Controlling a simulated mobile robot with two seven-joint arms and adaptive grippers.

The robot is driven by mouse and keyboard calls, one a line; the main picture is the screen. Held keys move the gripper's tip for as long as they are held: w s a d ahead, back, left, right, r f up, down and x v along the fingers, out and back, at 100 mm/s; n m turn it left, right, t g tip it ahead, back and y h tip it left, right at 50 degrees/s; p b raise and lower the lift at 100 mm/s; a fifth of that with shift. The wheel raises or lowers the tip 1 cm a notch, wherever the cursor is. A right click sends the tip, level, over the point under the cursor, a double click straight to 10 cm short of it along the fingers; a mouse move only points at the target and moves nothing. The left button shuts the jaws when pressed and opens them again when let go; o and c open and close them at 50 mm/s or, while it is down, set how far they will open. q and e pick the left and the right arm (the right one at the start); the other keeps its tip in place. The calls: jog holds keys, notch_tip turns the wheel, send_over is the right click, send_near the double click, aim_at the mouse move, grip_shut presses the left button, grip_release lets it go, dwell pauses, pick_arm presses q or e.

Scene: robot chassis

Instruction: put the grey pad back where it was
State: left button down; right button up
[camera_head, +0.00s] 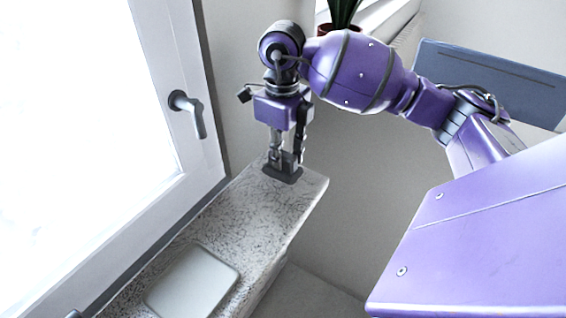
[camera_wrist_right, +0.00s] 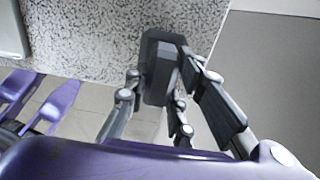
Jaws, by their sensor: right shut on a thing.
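A pale grey pad (camera_head: 193,281) with rounded corners lies flat on the speckled stone windowsill, near the bottom of the head view. The pale edge at the wrist view's top left (camera_wrist_right: 12,32) looks like part of it. My right gripper (camera_head: 286,158) points down over the sill's far end, well away from the pad. It is shut on a dark grey block with a wider base (camera_head: 282,174), which also shows between the fingers in the wrist view (camera_wrist_right: 158,72). The block's base is at or just above the stone; I cannot tell which. My left gripper is not in view.
The speckled windowsill (camera_head: 228,219) is bare between the block and the pad. A window with a grey handle (camera_head: 189,112) borders it on the left. A potted plant (camera_head: 341,14) stands behind my right arm. A dark blue-grey panel (camera_head: 490,80) is at the right.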

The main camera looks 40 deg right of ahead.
jog(key=shift+w+d+f, duration=0.25)
jog(key=shift+w+f, duration=0.05)
jog(key=shift+f, duration=0.1)
jog(key=f, duration=0.3)
jog(key=shift+w+d+f, duration=0.15)
jog(key=shift+w+f, duration=0.05)
jog(key=shift+f, duration=0.1)
grip_shut()
jog(key=o, duration=1)
grip_release()
notch_tip(320, 180, up, 12)
jog(key=shift+r, duration=0.1)
jog(key=shift+s+f, duration=0.1)
jog(key=shift+f, duration=0.1)
